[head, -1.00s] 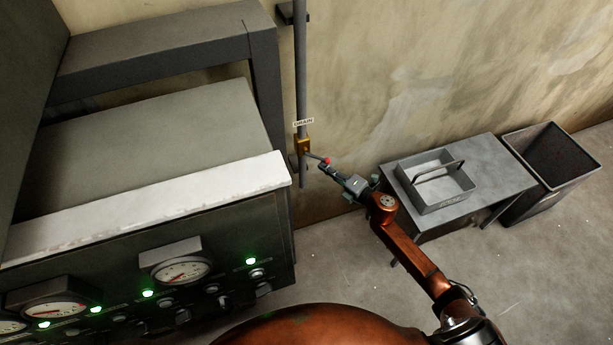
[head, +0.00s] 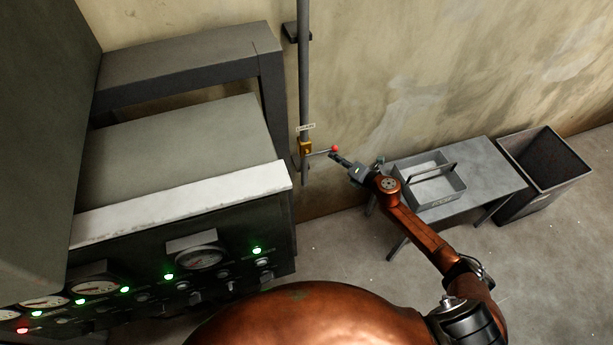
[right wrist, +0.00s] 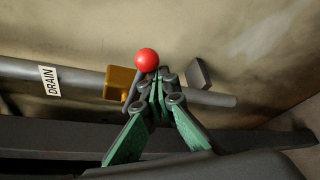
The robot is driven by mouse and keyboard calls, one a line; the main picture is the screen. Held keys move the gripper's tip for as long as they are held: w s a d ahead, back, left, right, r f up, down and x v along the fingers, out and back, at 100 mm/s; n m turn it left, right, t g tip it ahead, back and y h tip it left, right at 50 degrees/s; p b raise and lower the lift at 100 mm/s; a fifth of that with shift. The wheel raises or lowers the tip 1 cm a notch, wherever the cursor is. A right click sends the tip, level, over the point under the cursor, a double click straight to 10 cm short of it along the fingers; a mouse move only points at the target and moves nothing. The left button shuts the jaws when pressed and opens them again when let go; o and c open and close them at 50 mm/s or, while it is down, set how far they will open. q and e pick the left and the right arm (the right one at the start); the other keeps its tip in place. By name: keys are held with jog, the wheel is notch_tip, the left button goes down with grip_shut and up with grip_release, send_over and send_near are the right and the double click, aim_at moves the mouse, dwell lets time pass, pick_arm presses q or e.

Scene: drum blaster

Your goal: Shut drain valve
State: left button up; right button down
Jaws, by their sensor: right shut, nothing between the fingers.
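The drain valve has a brass body (head: 305,147) on a vertical grey pipe (head: 303,75), under a small label (head: 306,127) that reads DRAIN in the right wrist view (right wrist: 49,81). Its lever ends in a red ball (head: 335,149) and points right, away from the pipe, roughly level. My right gripper (head: 334,157) is shut and empty, with its tips just below the red ball. In the right wrist view the ball (right wrist: 147,60) shows just beyond the fingertips; I cannot tell whether they touch. The brass body (right wrist: 118,84) is left of the fingers. My left gripper is not in view.
A dark console with gauges and lit green lamps (head: 257,251) fills the left, its pale ledge (head: 185,203) ending near the pipe. A grey table (head: 487,170) with a handled tray (head: 443,207) and an open bin (head: 545,175) stand at right. The wall is behind the valve.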

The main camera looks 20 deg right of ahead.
jog(key=shift+w+d+r, duration=0.1)
jog(key=shift+d+r, duration=0.05)
jog(key=shift+r, duration=0.25)
notch_tip(320, 180, down, 5)
jog(key=a+b, duration=0.2)
jog(key=a, duration=0.1)
jog(key=r+p+v, duration=0.1)
jog(key=v, duration=1)
jog(key=shift+a+r+p, duration=0.3)
jog(key=shift+a+r, duration=0.1)
